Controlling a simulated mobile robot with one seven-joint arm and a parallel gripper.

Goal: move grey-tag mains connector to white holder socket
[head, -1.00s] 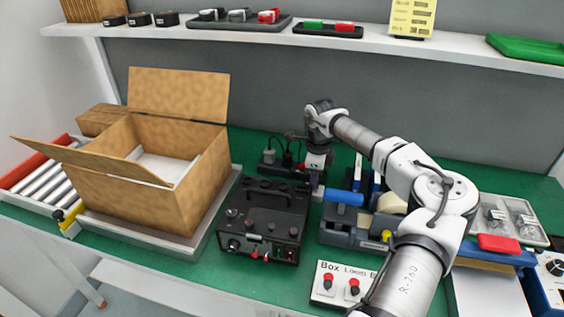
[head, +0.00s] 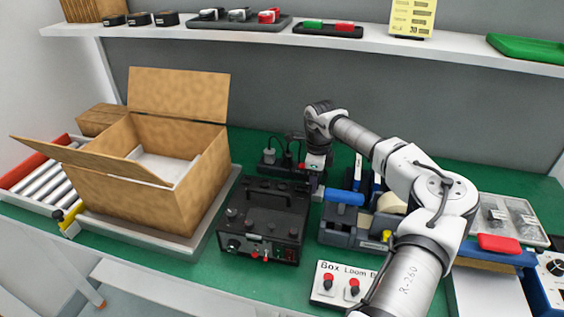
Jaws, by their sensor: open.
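A black socket strip (head: 269,169) stands behind the black test box, with plugs on dark cables standing in it. One plug looks grey (head: 269,156); a dark plug (head: 288,159) stands to its right. The tags are too small to read, so I cannot tell which is the grey-tag mains connector. I cannot make out a white holder socket for certain. My gripper (head: 317,190) points down at the right end of the strip, behind the right rear corner of the test box. It is open, and I see nothing held; its wrist partly hides the strip's right end.
The black test box (head: 262,222) stands in front of the strip. An open carton (head: 170,190) is on the left. A tape dispenser (head: 345,235) and blue-edged items are close on the right. A white panel (head: 340,285) with red-topped plugs lies in front. A shelf (head: 300,40) hangs above.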

